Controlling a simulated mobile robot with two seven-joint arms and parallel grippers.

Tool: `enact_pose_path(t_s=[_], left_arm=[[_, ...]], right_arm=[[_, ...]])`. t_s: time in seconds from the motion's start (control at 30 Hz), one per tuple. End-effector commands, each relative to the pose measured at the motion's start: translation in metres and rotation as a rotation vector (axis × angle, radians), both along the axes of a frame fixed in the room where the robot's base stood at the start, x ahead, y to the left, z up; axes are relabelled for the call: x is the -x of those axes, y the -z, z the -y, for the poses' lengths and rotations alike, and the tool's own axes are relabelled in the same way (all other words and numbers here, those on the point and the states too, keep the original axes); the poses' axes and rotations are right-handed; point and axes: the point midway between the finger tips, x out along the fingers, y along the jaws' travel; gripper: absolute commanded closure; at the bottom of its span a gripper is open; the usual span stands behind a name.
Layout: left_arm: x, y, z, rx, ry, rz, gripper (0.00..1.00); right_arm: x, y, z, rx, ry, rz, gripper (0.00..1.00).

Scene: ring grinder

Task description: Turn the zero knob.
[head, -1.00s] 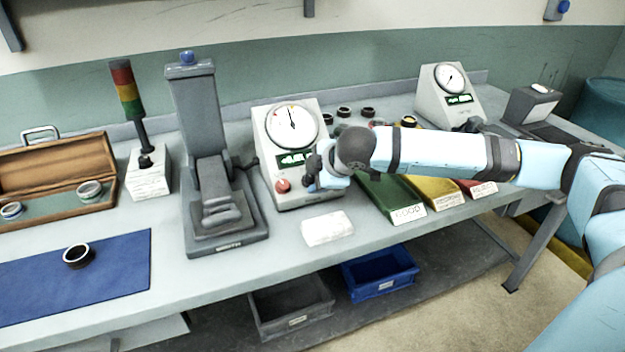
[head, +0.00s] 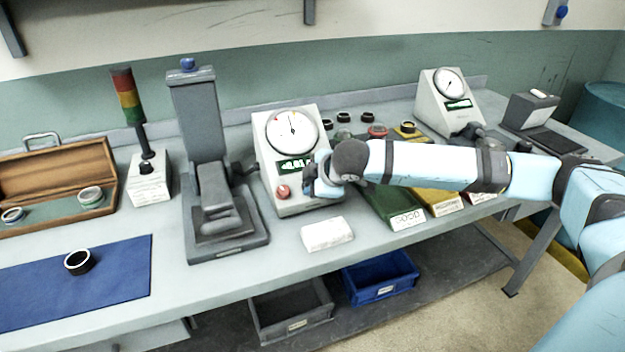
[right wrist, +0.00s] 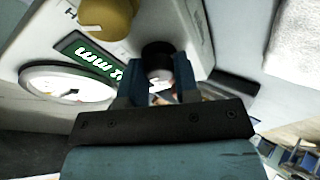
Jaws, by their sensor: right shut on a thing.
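The near gauge (head: 306,201) is a pale grey box with a round white dial (head: 292,130), a green display (head: 295,168) and a red knob (head: 283,191). My right gripper (head: 312,183) is at its front face, just right of the red knob. In the right wrist view, my right gripper (right wrist: 157,78) is shut on a dark round knob (right wrist: 157,55), with a finger on each side. A gold-looking knob (right wrist: 105,15) beside it seems to be the red one. The dark knob is hidden in the head view. My left gripper is not in view.
A white block (head: 327,234) lies just in front of the gauge. A grey press-like stand (head: 200,120) is close on its left. Green (head: 390,205) and yellow (head: 435,198) trays are on its right, beneath my right arm. A second gauge (head: 448,105) stands farther right.

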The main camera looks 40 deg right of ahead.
Motion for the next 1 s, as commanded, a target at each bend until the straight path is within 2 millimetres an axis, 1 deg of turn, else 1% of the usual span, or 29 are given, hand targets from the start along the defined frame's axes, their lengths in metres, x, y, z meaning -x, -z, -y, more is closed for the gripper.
enact_pose_path(t_s=[0.03,0.2,0.57,0.6,0.67,0.7,1.0], left_arm=[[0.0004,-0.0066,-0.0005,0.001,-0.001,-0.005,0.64],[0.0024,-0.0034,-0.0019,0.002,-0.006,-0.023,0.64],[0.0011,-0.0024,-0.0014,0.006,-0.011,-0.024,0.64],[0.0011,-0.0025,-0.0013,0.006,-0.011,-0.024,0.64],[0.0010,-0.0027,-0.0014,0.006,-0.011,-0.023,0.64],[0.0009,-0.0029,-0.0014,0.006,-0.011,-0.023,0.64],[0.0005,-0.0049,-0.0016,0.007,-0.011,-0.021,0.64]], right_arm=[[0.0014,-0.0022,-0.0010,-0.022,0.027,0.000,0.94],[0.0012,-0.0009,-0.0009,-0.086,0.112,0.017,0.94],[0.0006,0.0005,-0.0004,-0.100,0.132,0.022,0.94],[0.0006,0.0006,-0.0003,-0.100,0.131,0.022,0.61],[0.0006,0.0006,-0.0003,-0.100,0.131,0.022,0.48],[0.0007,0.0005,-0.0004,-0.100,0.131,0.022,0.45],[0.0023,-0.0021,0.0000,-0.099,0.131,0.023,0.45]])
